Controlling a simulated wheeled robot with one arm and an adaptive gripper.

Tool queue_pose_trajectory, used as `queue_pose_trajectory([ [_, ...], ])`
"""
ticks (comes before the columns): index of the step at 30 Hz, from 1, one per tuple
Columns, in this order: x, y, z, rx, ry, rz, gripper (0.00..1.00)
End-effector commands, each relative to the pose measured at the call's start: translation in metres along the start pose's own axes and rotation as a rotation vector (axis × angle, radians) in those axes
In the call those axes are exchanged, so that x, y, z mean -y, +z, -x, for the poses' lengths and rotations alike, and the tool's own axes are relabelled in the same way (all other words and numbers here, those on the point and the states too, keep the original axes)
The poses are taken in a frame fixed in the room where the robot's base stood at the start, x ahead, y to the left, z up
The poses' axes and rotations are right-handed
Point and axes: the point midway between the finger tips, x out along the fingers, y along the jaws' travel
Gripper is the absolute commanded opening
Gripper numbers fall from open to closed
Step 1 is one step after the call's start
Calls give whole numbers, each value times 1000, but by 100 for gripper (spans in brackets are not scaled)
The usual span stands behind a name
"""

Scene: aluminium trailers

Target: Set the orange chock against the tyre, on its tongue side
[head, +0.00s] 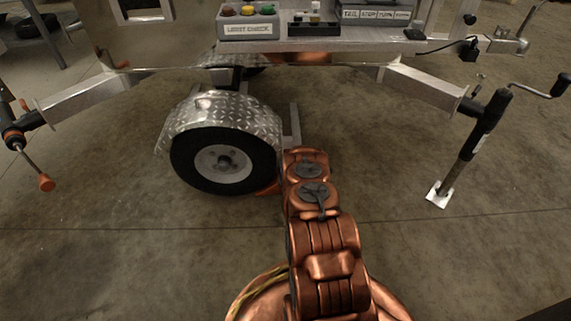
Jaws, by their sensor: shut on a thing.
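The tyre (245,185) is black with a grey wheel, under a bright tread-plate fender (210,108) in the middle left. A small part of the orange chock (268,189) shows low at the tyre's right side, close to the floor. Most of it is hidden behind my copper arm. I cannot tell whether it touches the tyre. My arm reaches forward just right of the tyre. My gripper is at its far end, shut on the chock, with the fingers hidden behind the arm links.
A bench with a light check box (248,30) and other boxes stands above the trailer. A jack (475,145) with a foot plate and crank stands at right. Bare concrete floor lies between tyre and jack.

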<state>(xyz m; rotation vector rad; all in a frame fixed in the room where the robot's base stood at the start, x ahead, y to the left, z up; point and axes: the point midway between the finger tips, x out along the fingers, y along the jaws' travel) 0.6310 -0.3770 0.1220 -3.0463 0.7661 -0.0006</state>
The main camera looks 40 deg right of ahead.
Motion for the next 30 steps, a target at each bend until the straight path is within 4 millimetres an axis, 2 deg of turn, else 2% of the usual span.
queue_pose_trajectory([
  [8, 3, 0, 0, 1, -4, -1, 0],
  [9, 2, 0, 0, 1, -4, 0, 15],
  [17, 0, 0, 0, 0, 0, 0, 41],
  [26, -1, 0, 1, 1, 2, 0, 41],
  [30, -1, 1, 8, 2, 2, 1, 41],
])
